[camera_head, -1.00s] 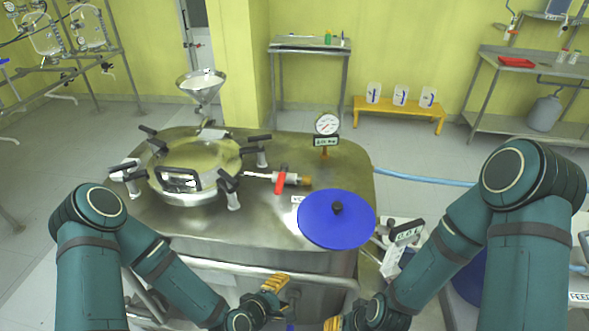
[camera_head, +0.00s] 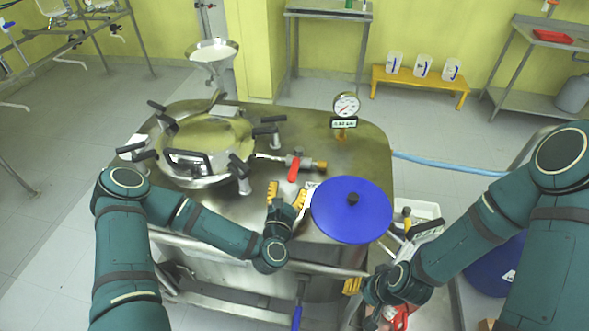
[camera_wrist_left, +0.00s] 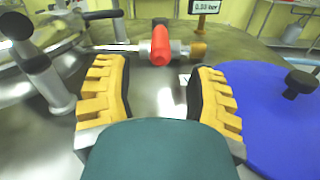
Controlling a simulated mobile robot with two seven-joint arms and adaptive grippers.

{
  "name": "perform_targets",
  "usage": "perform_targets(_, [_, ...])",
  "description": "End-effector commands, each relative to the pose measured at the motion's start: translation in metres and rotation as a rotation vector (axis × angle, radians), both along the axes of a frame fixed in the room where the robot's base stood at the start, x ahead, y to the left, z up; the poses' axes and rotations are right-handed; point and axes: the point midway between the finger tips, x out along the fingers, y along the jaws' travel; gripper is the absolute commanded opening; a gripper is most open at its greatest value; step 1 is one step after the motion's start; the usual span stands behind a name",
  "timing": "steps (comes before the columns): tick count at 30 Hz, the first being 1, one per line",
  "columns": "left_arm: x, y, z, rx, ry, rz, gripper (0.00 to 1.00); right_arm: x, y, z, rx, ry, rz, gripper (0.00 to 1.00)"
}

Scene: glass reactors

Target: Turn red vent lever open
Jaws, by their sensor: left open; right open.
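The red vent lever (camera_head: 293,170) sits on a small valve with a brass end (camera_head: 320,166), on the steel vessel top right of the round hatch. It hangs toward the front, across the pipe line. In the left wrist view the red lever (camera_wrist_left: 160,46) is ahead, between and beyond the fingertips. My left gripper (camera_head: 287,190) is open and empty, just in front of the lever and apart from it; its yellow fingers also show in the left wrist view (camera_wrist_left: 155,85). My right gripper (camera_head: 352,287) is low at the vessel's front right; its fingers are partly hidden.
A blue round lid (camera_head: 340,222) with a black knob lies right of my left gripper. The clamped hatch (camera_head: 205,140) with black handles stands to the left. A pressure gauge (camera_head: 346,105) rises behind the valve. A rail (camera_head: 330,269) crosses the vessel's front.

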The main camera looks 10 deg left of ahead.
Motion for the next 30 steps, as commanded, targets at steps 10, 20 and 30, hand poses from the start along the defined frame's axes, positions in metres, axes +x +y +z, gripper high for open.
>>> perform_targets(10, [0.062, 0.000, 0.000, 0.004, -0.002, -0.001, 0.56, 0.000, 0.000, -0.001, 0.000, 0.001, 0.000, 0.47])
perform_targets(20, [0.080, 0.000, 0.000, 0.002, 0.001, -0.002, 0.56, 0.000, 0.000, -0.001, 0.000, 0.001, 0.001, 0.47])
perform_targets(30, [0.080, 0.000, 0.000, 0.002, 0.001, -0.002, 0.12, 0.000, 0.000, -0.001, 0.000, 0.001, 0.001, 0.47])
